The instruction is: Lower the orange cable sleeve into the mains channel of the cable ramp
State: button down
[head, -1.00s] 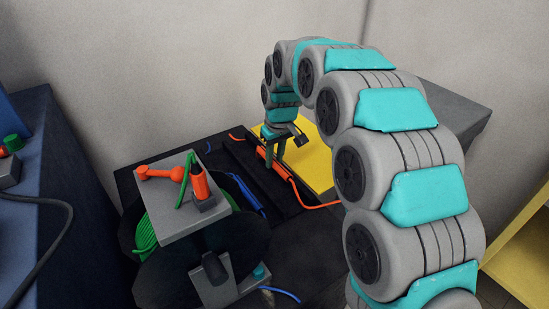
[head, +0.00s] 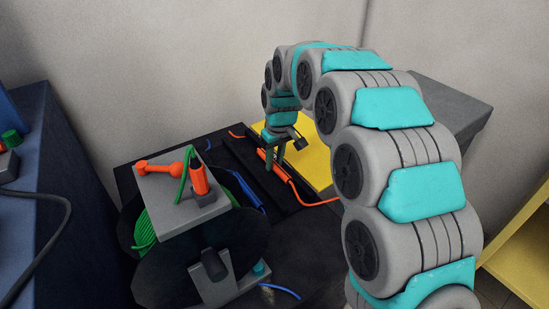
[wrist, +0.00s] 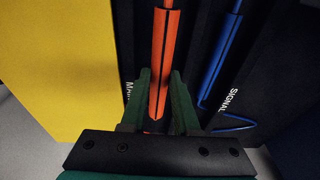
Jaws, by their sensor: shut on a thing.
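An orange cable sleeve (head: 282,171) with a dark slit along it is between my gripper's fingers over the cable ramp. My gripper (head: 274,162) points down and is shut on the sleeve. In the wrist view the sleeve (wrist: 159,70) runs lengthwise between the green fingertips of my gripper (wrist: 160,82). The black cable ramp (wrist: 190,60) has a partly hidden label starting "MA" beside the sleeve and a "SIGNAL" label by the blue cable. The sleeve lines up with the mains channel. I cannot tell if it touches the floor, which is hidden under it.
A yellow panel (head: 312,143) lies along the ramp's right side. A blue cable (wrist: 217,65) runs along the signal side. A cable reel (head: 190,258) with a grey box (head: 165,205) on top stands in front left. A grey block (head: 455,100) is at the back right.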

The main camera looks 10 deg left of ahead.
aim_at(274, 182)
jog(key=shift+f+b, duration=0.6)
jog(key=shift+f, duration=2.05)
dwell(1.7)
jog(key=c, duration=0.6)
grip_release()
